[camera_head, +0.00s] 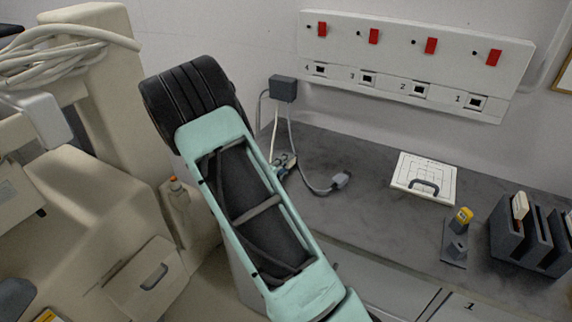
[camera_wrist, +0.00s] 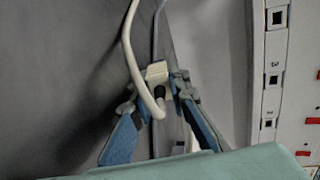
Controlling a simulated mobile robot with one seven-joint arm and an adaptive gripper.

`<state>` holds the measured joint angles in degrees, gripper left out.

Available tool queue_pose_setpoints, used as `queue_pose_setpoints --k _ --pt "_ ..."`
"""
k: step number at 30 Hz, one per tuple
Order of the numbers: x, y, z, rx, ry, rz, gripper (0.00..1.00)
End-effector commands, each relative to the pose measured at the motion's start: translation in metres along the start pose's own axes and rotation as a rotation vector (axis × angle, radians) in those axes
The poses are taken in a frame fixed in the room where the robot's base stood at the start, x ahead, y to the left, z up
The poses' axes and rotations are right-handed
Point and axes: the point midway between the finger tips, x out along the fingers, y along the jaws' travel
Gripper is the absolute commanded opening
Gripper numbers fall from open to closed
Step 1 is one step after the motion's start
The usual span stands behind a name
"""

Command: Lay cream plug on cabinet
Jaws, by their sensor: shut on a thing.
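My gripper (camera_wrist: 156,88) is shut on the cream plug (camera_wrist: 157,70) in the wrist view, with a fingertip on either side of it. A cream cable (camera_wrist: 128,42) curves from the plug towards the top of that view. In the head view my gripper (camera_head: 285,162) is at the back left of the grey cabinet top (camera_head: 330,228); the plug is too small and covered to make out there. I cannot tell whether the plug touches the cabinet top.
A grey plug (camera_head: 341,180) lies on the cabinet, its cable running to a dark wall box (camera_head: 283,88). A white board with a handle (camera_head: 424,178), a yellow-topped device (camera_head: 462,218) and a dark rack (camera_head: 522,240) stand to the right. A numbered socket panel (camera_head: 415,60) is above.

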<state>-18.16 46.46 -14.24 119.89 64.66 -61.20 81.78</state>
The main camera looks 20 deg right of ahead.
Motion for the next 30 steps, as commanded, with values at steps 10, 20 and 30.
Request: queue_pose_setpoints --k 10,20,30 --pt "-0.0006 0.0253 -0.0047 -0.015 0.004 0.040 0.00" --pt "-0.0005 0.0251 -0.0050 -0.015 0.005 0.041 0.27" --pt "-0.0004 0.0253 -0.0052 -0.014 0.006 0.041 0.36"
